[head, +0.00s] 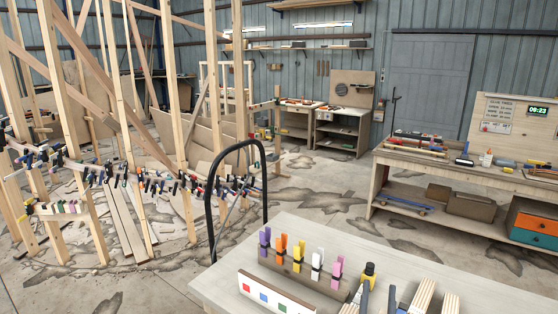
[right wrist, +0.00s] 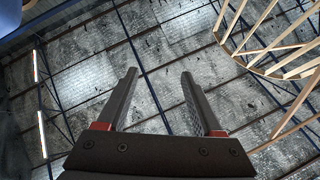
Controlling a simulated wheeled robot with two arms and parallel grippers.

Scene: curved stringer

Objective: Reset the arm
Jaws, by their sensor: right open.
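My right gripper (head: 378,292) shows at the bottom edge of the head view, by the near table, with its dark fingers upward. In the right wrist view the gripper (right wrist: 159,76) is open, with two dark fingers apart and nothing between them. That view looks up at the roof. My left gripper is not in view.
The near table (head: 222,279) holds a rack with several coloured clamps (head: 298,254), a yellow-and-black item (head: 369,271) and wood strips (head: 423,297). A curved wooden frame with clamps (head: 150,184) stands left. A workbench (head: 460,175) stands right. Patched floor lies between.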

